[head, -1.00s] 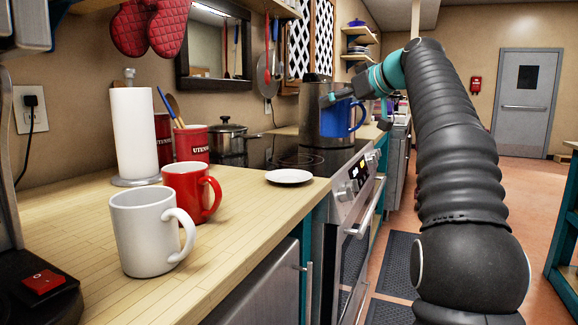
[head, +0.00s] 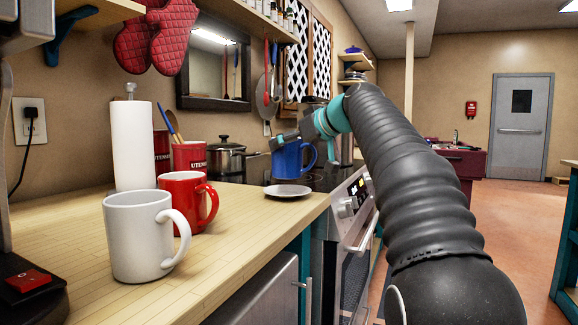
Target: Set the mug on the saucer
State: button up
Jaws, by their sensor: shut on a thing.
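A blue mug (head: 289,160) is held upright by my gripper (head: 284,142), which is shut on its rim. The mug's handle points right. A small white saucer (head: 288,192) lies on the wooden counter near its right end, beside the stove. In the picture the mug is just above and behind the saucer. I cannot tell exactly how high it is or how far behind. The fingertips are partly hidden at the mug's rim.
A white mug (head: 138,240) and a red mug (head: 181,205) stand on the counter (head: 228,230) in front. A paper towel roll (head: 132,145), a red utensil crock (head: 190,158) and a pot (head: 226,158) are behind them. The stove (head: 350,205) is at right.

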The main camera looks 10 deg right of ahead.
aim_at(297, 156)
jog(key=shift+f+b, duration=0.75)
jog(key=shift+f, duration=1.25)
jog(key=o, duration=1.4)
jog(key=shift+f, duration=0.15)
jog(key=shift+r, duration=0.2)
jog(key=v, duration=1.2)
jog(key=shift+s+a+f, duration=0.1)
